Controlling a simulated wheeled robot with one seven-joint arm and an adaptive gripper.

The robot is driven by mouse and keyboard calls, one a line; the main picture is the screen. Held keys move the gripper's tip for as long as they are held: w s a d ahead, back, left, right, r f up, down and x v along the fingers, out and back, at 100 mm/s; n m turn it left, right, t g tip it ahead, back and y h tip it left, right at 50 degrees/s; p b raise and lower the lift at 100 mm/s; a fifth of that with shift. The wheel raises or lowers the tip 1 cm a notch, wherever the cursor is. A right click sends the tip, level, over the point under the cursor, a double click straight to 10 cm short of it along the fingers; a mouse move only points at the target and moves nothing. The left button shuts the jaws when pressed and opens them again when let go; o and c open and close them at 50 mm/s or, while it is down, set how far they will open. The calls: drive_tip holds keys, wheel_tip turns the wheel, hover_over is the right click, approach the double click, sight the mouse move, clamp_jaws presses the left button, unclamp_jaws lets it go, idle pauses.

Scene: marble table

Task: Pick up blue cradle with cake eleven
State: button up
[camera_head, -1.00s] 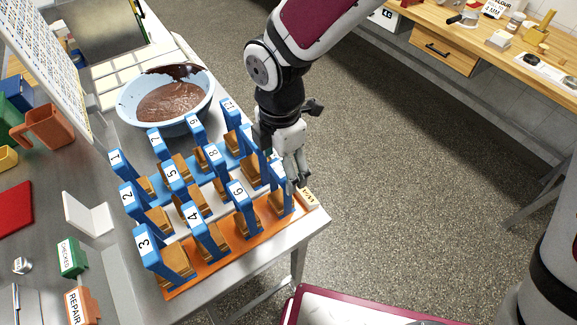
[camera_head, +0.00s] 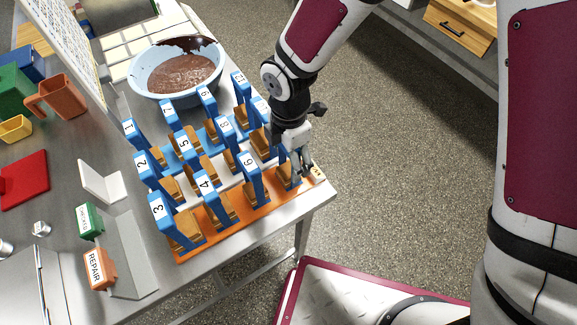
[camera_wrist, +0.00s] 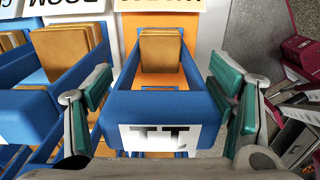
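A blue cradle (camera_wrist: 160,104) sits between my fingers in the wrist view, with a brown cake piece (camera_wrist: 160,45) inside. Its white label is upside down and looks like 11. My gripper (camera_wrist: 163,98) is open, one teal-padded finger on each side of the cradle's blue end. I cannot tell whether the pads touch it. In the head view my gripper (camera_head: 301,172) is low at the right end of the orange strip (camera_head: 225,235), over the rightmost front cradle. The arm partly hides that cradle and its number.
Other numbered blue cradles stand close to the left, such as cradle 6 (camera_head: 250,172) and cradle 3 (camera_head: 165,218). A bowl of chocolate (camera_head: 178,70) is behind them. The steel table's edge lies just right of my gripper, with open floor (camera_head: 390,180) beyond.

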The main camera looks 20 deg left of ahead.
drive_tip(key=c, duration=1.4)
drive_tip(key=shift+r, duration=0.1)
drive_tip(key=shift+c, duration=0.2)
drive_tip(key=shift+r, duration=0.75)
wheel_tip(320, 180, up, 2)
drive_tip(key=shift+s+r+b, duration=0.1)
drive_tip(key=shift+s+b, duration=0.05)
drive_tip(key=shift+b, duration=0.35)
drive_tip(key=s+d+r+b, duration=0.1)
drive_tip(key=s+d, duration=0.3)
drive_tip(key=s, duration=1.1)
